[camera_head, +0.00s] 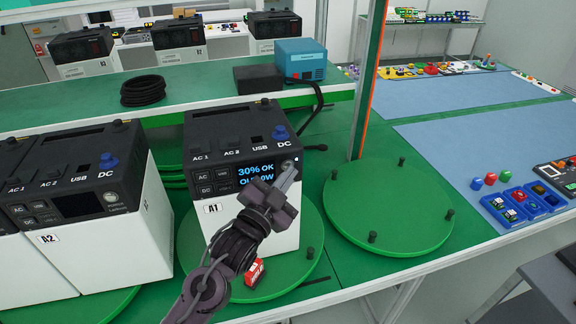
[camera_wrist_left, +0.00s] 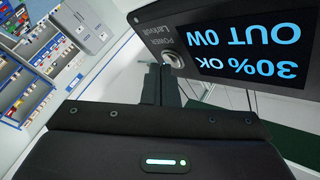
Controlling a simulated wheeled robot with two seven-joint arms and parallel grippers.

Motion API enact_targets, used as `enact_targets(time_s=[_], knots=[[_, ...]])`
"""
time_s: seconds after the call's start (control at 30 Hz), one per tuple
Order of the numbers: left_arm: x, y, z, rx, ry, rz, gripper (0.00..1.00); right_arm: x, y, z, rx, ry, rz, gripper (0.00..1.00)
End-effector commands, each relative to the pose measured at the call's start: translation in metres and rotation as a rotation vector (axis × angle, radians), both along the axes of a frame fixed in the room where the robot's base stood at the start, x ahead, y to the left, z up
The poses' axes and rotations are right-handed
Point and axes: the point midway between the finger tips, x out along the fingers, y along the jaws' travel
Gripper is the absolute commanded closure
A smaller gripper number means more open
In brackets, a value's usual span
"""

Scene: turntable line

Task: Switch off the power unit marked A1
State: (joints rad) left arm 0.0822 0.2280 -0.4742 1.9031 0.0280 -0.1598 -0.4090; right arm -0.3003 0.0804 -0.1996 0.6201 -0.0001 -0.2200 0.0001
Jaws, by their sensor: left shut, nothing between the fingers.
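The power unit marked A1 (camera_head: 203,225) is a white box with a black top, standing on a green turntable (camera_head: 310,246). Its lit screen (camera_head: 256,172) reads "30% OK" and "OUT 0W". My left gripper (camera_head: 287,178) is shut and empty, with its fingertips at the right end of the front panel, by the power button. In the left wrist view, the round silver power button (camera_wrist_left: 173,58) sits beside the screen (camera_wrist_left: 250,45), and the dark fingers (camera_wrist_left: 160,80) are close beside it. I cannot tell whether they touch. My right gripper is not in view.
A second unit marked A2 (camera_head: 50,262) stands to the left with a dark screen. An empty green turntable (camera_head: 385,205) with pegs is to the right. A red block (camera_head: 255,272) lies in front of A1. A blue device (camera_head: 300,59) and a black cable coil (camera_head: 143,91) are on the shelf behind.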

Motion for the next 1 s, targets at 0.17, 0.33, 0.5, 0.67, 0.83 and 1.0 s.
enact_targets(time_s=[0.17, 0.33, 0.5, 0.67, 0.83, 1.0], knots=[[0.002, 0.001, 0.000, 0.000, 0.000, 0.000, 1.00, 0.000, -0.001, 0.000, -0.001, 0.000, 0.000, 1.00], [0.004, 0.002, 0.000, 0.000, 0.000, 0.001, 1.00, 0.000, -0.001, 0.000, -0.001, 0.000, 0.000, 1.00], [0.005, 0.002, 0.001, -0.001, -0.001, 0.000, 1.00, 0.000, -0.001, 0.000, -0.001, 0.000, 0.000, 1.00], [0.005, 0.002, 0.001, 0.000, 0.000, 0.001, 1.00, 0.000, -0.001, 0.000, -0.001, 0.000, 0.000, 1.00], [0.001, 0.001, 0.001, 0.000, 0.000, 0.000, 1.00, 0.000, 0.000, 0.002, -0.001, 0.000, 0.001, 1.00], [-0.007, -0.002, 0.001, 0.000, -0.001, -0.001, 1.00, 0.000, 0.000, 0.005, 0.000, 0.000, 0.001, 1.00]])
